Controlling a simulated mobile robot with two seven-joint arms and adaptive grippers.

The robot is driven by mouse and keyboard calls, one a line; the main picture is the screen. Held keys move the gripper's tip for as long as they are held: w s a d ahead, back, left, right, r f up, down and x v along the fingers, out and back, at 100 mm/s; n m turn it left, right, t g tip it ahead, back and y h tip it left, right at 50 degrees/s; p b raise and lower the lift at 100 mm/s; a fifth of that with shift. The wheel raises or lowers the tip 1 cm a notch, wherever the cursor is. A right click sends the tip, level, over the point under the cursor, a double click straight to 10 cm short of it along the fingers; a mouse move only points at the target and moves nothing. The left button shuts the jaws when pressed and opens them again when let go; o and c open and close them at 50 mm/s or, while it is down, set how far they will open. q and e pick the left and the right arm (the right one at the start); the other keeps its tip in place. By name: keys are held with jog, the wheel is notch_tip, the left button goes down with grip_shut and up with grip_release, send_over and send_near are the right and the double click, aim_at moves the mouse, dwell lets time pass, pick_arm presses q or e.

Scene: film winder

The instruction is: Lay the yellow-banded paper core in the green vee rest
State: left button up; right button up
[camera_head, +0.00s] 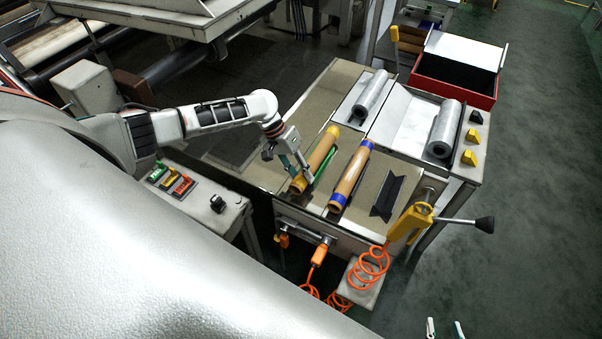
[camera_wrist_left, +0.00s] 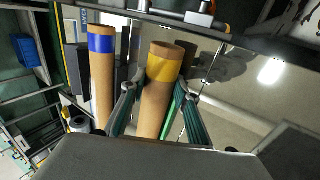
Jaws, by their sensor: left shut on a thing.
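The yellow-banded paper core (camera_head: 318,158) is a brown tube with yellow ends, lying lengthwise at the left of the bench. My left gripper (camera_head: 300,174) is shut on it near its front end. In the left wrist view the core (camera_wrist_left: 155,95) stands between the two green-padded fingers (camera_wrist_left: 155,115). The green vee rest (camera_head: 325,163) shows only as a green strip along the core's right side, mostly hidden beneath it. I cannot tell whether the core touches it. Two fingertips of my right gripper (camera_head: 445,329) show apart at the bottom edge, with nothing between them.
A blue-banded core (camera_head: 351,177) lies close on the right, then a dark vee rest (camera_head: 388,196). Silver rolls (camera_head: 371,93) (camera_head: 444,128) lie farther back. A red box (camera_head: 455,84) stands behind. A yellow-handled tool (camera_head: 408,223) and orange coiled hose (camera_head: 368,268) are at the front.

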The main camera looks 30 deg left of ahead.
pick_arm(q)
jog(key=shift+f, duration=0.15)
jog(key=o, duration=1.2)
jog(key=shift+o, duration=0.2)
jog(key=v, duration=1.2)
